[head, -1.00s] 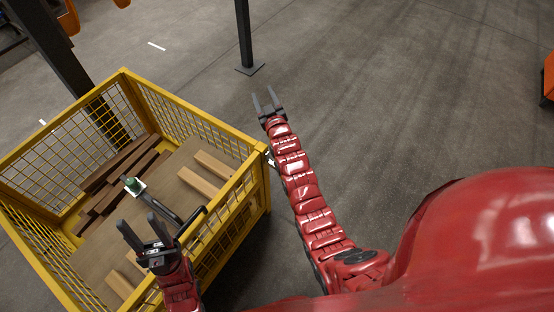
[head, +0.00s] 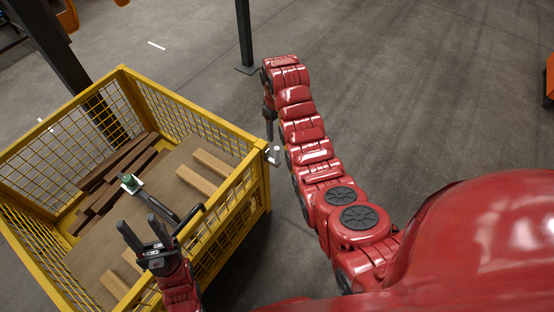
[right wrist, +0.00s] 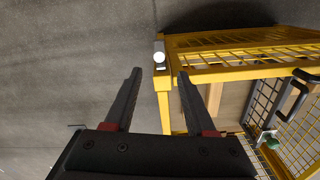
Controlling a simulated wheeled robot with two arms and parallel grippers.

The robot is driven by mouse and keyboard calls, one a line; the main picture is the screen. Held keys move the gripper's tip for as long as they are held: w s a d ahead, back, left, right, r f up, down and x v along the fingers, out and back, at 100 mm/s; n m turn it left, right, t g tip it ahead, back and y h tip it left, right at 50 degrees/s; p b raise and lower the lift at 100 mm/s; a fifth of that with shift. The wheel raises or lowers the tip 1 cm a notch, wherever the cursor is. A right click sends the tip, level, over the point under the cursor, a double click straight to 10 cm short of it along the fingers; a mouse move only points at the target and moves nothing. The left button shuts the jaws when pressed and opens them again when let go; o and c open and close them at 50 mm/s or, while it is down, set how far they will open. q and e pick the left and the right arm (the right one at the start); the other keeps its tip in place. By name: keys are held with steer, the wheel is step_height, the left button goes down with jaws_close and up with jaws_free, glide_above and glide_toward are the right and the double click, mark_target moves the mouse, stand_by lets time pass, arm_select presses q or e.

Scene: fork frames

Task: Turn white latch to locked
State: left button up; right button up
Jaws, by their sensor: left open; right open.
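The white latch (head: 274,155) is a small pale piece at the yellow crate's right corner post in the head view. In the right wrist view the latch (right wrist: 159,57) shows as a bright round end at the top of the yellow post, just beyond and between my fingertips. My right gripper (head: 268,132) points down beside that corner, open; its fingers (right wrist: 160,72) are apart with nothing between them. My left gripper (head: 137,222) is open and empty over the crate's near side. Whether the latch is locked cannot be told.
The yellow mesh crate (head: 212,122) holds brown planks (head: 125,165) and lighter wood blocks (head: 212,163). A green knob on a white plate (head: 130,184) sits above a dark bar. A black handle (head: 205,210) is near its front rim.

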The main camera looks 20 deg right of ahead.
steer(key=b, duration=0.4)
glide_above(277, 157)
steer(key=f, duration=0.4)
steer(key=w+f, duration=0.1)
steer(key=shift+d+f, duration=0.2)
steer(key=shift+f, duration=0.2)
step_height(277, 157, down, 10)
steer(key=shift+r, duration=0.1)
steer(key=shift+c, duration=0.2)
jaws_close()
stand_by(0.4)
